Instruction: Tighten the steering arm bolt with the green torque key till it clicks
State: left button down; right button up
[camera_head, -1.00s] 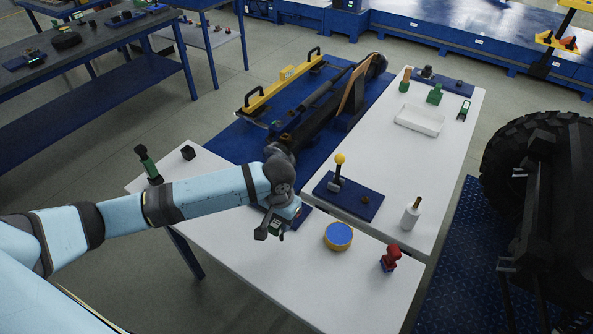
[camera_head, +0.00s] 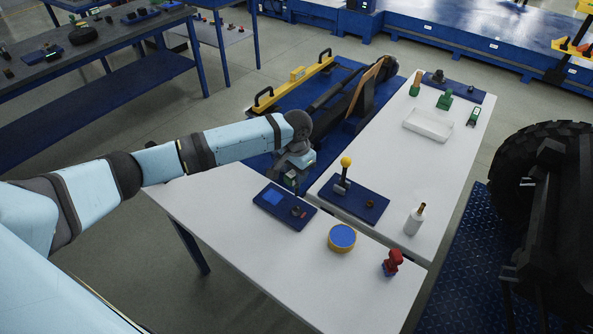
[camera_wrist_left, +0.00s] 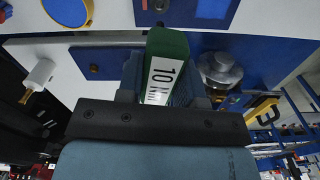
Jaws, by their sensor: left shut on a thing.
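My left gripper (camera_head: 291,181) is shut on the green torque key (camera_wrist_left: 168,42), whose white label reads "10 N" and more that is cut off. In the left wrist view the key sits between the fingers (camera_wrist_left: 158,92). I cannot make out the steering arm bolt. My right gripper is out of view.
A yellow-knobbed lever (camera_head: 345,163), a blue-topped yellow disc (camera_head: 342,237), a white bottle (camera_head: 414,221) and a red object (camera_head: 392,262) stand to the right. A large tyre (camera_head: 535,155) is far right.

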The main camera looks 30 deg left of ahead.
aim_at(297, 186)
pick_arm(q)
jog(key=shift+r+p, duration=0.2)
jog(key=shift+p, duration=0.1)
notch_tip(297, 186, down, 2)
jog(key=shift+f+b, duration=0.15)
jog(key=shift+b, duration=0.25)
jog(key=shift+f+b, duration=0.55)
jog(key=shift+f, duration=1.35)
jog(key=shift+p, duration=0.7)
jog(key=shift+p, duration=0.3)
jog(key=shift+f, duration=0.15)
